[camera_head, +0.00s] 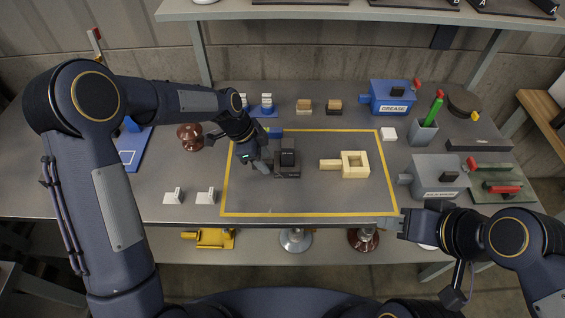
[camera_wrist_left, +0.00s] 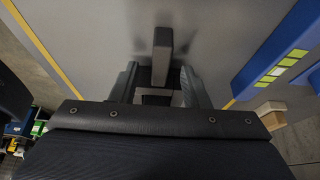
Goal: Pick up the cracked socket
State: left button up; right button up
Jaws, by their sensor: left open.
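A dark, blocky piece (camera_head: 288,160) with a raised upright part stands inside the yellow outline on the table. It may be the cracked socket, but no crack can be made out. My left gripper (camera_head: 258,163) is just to its left in the head view, low over the table. In the left wrist view my left gripper's fingers (camera_wrist_left: 159,82) are apart, with a grey upright block (camera_wrist_left: 163,48) in front of and between them. Contact cannot be told. My right gripper (camera_head: 394,224) is at the table's front edge, and its fingers are too unclear to read.
A cream clamp-like block (camera_head: 354,165) sits in the right part of the outline. A brown insulator (camera_head: 190,137) stands left of it. A grey box (camera_head: 436,176) and a blue GREASE box (camera_head: 393,97) stand at right. Small white pieces (camera_head: 206,196) lie at the front left.

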pick_arm(q)
grip_shut()
jog(key=shift+r, duration=0.2)
dwell(0.3)
jog(key=shift+w+r, duration=0.1)
jog(key=shift+r, duration=0.15)
notch_tip(320, 180, up, 2)
jog(key=s+d+r+b, duration=0.1)
jog(key=s+r+b, duration=0.1)
jog(key=s+r, duration=0.8)
jog(key=s, duration=0.4)
jog(key=shift+d, duration=0.3)
